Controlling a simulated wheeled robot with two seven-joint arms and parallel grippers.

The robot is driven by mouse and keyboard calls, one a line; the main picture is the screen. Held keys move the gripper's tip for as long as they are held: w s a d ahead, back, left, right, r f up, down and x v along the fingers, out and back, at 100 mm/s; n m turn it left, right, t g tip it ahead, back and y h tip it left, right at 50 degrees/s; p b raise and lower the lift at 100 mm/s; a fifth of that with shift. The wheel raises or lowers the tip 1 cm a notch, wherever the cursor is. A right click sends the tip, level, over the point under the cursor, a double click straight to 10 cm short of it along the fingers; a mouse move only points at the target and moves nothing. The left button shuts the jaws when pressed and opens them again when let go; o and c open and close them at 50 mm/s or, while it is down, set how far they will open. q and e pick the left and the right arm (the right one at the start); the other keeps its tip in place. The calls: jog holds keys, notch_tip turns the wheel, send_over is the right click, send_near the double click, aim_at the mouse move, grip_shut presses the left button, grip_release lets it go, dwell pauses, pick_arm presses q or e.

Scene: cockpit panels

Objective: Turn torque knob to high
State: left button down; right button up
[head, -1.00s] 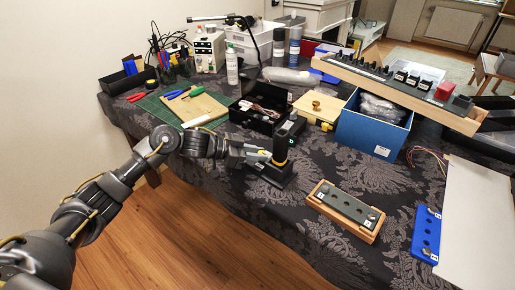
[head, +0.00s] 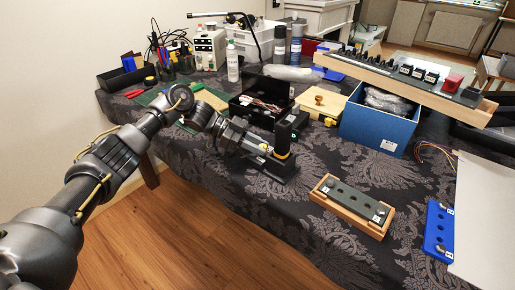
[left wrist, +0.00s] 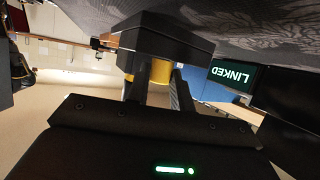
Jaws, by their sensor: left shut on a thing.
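A dark upright tool (head: 283,137) with a yellow collar stands in a black base (head: 281,174) on the table, in the middle of the head view. My left gripper (head: 268,151) reaches it from the left at the height of the yellow collar. In the left wrist view, which is upside down, the gripper's two fingers (left wrist: 157,88) are on either side of the yellow collar (left wrist: 160,70) and shut on it, below a black block (left wrist: 165,38). Any torque markings are hidden or too small to read. My right gripper is not in view.
A small screen reading LINKED (left wrist: 233,74) is beside the tool. A black open box (head: 258,100) stands behind it. A wooden tray with a dark plate (head: 350,204) lies to the right, and a blue bin (head: 378,128) behind that. Patterned cloth is bare in front.

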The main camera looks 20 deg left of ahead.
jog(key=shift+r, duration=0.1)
pick_arm(q)
jog(key=c, duration=1.5)
grip_release()
jog(key=shift+f, duration=0.1)
jog(key=shift+a+r, duration=0.2)
jog(key=shift+a, duration=0.15)
jog(key=v, duration=0.8)
jog(key=shift+a+r+b, duration=0.15)
jog(key=shift+a+b, duration=0.15)
jog(key=shift+a, duration=0.05)
jog(key=shift+a+r, duration=0.25)
jog(key=shift+a, duration=0.35)
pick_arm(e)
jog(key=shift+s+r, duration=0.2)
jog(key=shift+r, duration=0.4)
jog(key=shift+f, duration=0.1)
